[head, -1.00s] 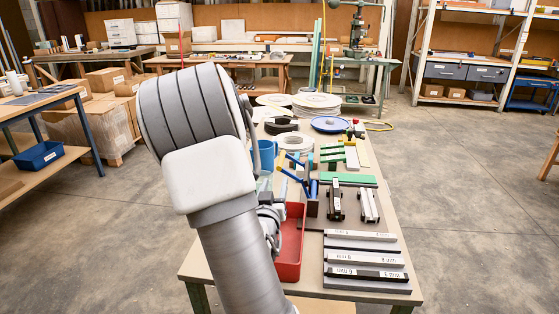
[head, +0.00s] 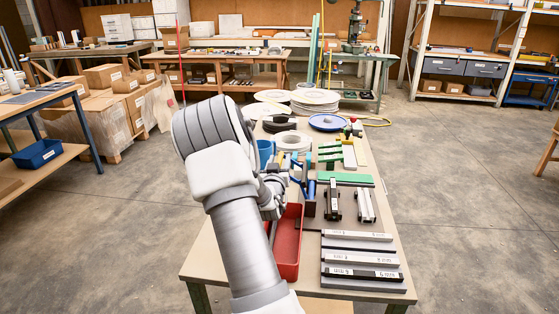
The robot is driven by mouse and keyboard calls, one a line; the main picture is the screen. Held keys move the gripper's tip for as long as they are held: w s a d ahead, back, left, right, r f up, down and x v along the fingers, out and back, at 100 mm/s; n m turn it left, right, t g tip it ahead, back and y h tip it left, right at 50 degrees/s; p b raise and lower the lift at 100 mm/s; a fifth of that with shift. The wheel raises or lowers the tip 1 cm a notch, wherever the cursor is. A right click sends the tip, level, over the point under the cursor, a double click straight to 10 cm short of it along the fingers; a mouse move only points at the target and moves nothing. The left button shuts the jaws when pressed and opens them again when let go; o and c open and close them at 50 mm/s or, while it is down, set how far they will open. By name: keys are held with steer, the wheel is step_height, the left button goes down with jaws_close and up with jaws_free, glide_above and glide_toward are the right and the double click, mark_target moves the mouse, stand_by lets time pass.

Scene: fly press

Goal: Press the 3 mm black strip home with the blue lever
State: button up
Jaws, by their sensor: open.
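Labelled light bars with black strips lie on a grey tray (head: 372,284) at the bench's front right. The front bar carries a black strip (head: 375,274). The labels are too small to tell surely which is 3 mm.
A red bin (head: 288,250) stands below my gripper. A black fixture (head: 333,202) and a pale fixture (head: 365,205) stand right of the press. Green-handled clamps (head: 331,152), a green block (head: 345,179) and a blue cup (head: 265,152) are behind.

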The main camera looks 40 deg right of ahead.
jaws_close()
